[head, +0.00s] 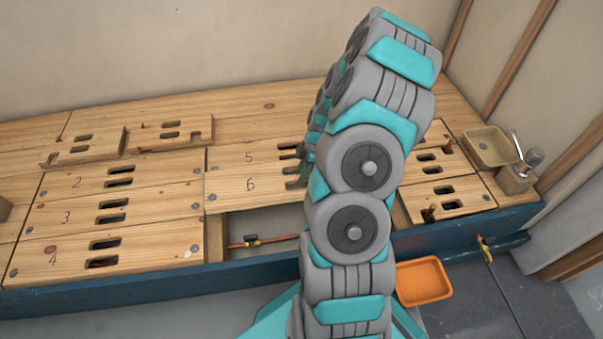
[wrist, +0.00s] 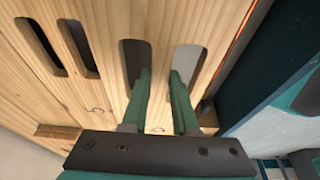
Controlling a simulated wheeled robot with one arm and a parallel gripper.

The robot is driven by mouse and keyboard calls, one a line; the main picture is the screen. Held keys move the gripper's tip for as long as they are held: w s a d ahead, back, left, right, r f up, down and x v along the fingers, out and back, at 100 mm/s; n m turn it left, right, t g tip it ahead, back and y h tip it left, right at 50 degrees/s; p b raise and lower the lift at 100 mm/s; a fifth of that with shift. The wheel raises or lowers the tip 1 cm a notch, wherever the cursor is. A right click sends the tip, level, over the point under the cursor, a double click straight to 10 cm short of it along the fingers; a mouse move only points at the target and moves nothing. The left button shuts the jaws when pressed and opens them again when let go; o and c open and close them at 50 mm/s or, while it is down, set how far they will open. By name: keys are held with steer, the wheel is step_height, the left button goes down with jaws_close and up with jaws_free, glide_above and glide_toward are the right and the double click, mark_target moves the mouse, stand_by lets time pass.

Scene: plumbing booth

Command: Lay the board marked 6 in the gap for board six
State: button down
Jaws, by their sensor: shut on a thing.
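The board marked 6 (head: 232,190) is pale wood and lies level beside the board marked 5 (head: 228,158) in the head view. In the wrist view board six (wrist: 160,115) has two long slots. My gripper (wrist: 160,74) is shut on the strip of wood between these slots, one green finger at each. An open gap (head: 270,224) shows in front of board six, with a copper pipe (head: 275,239) inside. My arm hides the board's right end and part of the gap. I cannot tell how high the board sits above its supports.
Boards 2, 3 and 4 (head: 130,252) lie on the left. Two loose slotted pieces (head: 82,148) rest behind them. A blue front rail (head: 130,284) edges the deck. An orange tray (head: 423,281) is on the floor; a tan basin (head: 488,146) and soap pump stand back right.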

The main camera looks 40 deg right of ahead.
steer(key=shift+f+b, duration=1.2)
steer(key=shift+f, duration=0.4)
steer(key=shift+f+b, duration=0.2)
steer(key=shift+b, duration=0.35)
stand_by(0.6)
steer(key=c, duration=0.6)
jaws_free()
